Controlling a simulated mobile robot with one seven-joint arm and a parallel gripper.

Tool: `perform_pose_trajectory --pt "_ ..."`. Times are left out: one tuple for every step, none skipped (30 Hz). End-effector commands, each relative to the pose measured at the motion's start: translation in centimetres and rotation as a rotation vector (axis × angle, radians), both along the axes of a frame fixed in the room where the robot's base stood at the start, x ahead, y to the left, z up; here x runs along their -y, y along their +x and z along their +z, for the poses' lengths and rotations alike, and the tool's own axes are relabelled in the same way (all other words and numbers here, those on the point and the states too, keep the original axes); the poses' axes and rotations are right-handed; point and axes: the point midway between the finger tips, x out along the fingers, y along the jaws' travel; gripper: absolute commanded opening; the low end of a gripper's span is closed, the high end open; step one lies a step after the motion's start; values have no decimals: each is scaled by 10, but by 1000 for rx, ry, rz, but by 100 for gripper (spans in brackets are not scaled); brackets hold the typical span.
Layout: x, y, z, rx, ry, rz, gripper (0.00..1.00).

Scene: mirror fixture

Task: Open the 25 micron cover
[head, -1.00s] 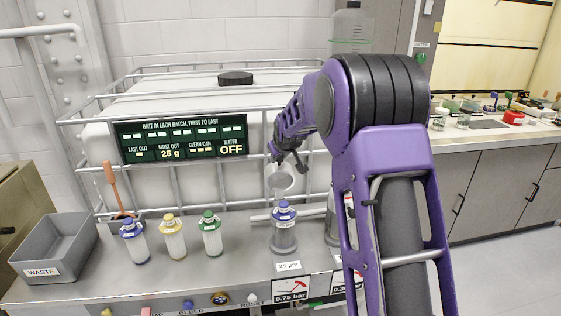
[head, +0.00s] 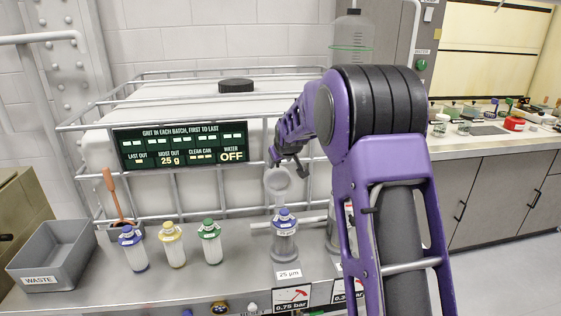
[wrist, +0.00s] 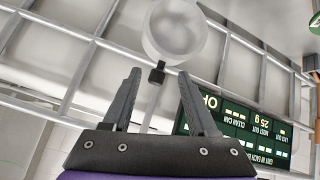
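A round, see-through disc that looks like the 25 micron cover (head: 278,180) stands tilted up above the blue-topped clear canister (head: 284,240) behind the "25 µm" label (head: 288,273). In the wrist view the cover (wrist: 175,30) is a pale round piece with a small black block (wrist: 157,73) at its edge. My gripper (head: 290,163) is just above the cover in the head view. In the wrist view my gripper (wrist: 156,85) has its two fingers apart with nothing between them. The black block lies just beyond the fingertips; I cannot tell whether anything touches.
Bottles with blue (head: 132,250), yellow (head: 172,246) and green (head: 209,243) caps stand left on the bench. A grey waste bin (head: 52,255) is at far left. The metal cage rails (head: 240,203) and dark display panel (head: 183,144) are behind. My arm hides the bench's right part.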

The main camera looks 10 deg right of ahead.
Motion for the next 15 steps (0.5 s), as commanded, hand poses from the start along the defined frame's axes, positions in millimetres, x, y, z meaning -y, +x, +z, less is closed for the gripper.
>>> perform_pose_trajectory --pt "0 0 -1 -1 0 0 58" --pt "-1 0 -1 -1 0 0 58" --pt "-1 0 -1 -3 1 1 58" --pt "-1 -1 -1 -3 1 1 58" --pt "-1 -1 0 -3 1 1 58" --pt "-1 -2 1 -2 1 1 58" --pt "-1 -4 3 -2 1 1 58" --pt "-1 -6 5 -2 1 1 58" --pt "-1 -9 8 -2 1 1 58" --pt "-1 -12 11 -1 1 1 58" --pt "-1 -15 15 1 1 1 58" --pt "-1 -21 19 -1 1 1 58" --pt "-1 -25 24 1 1 1 58" --pt "-1 -29 28 0 1 1 58" --pt "-1 -36 35 1 1 1 58"
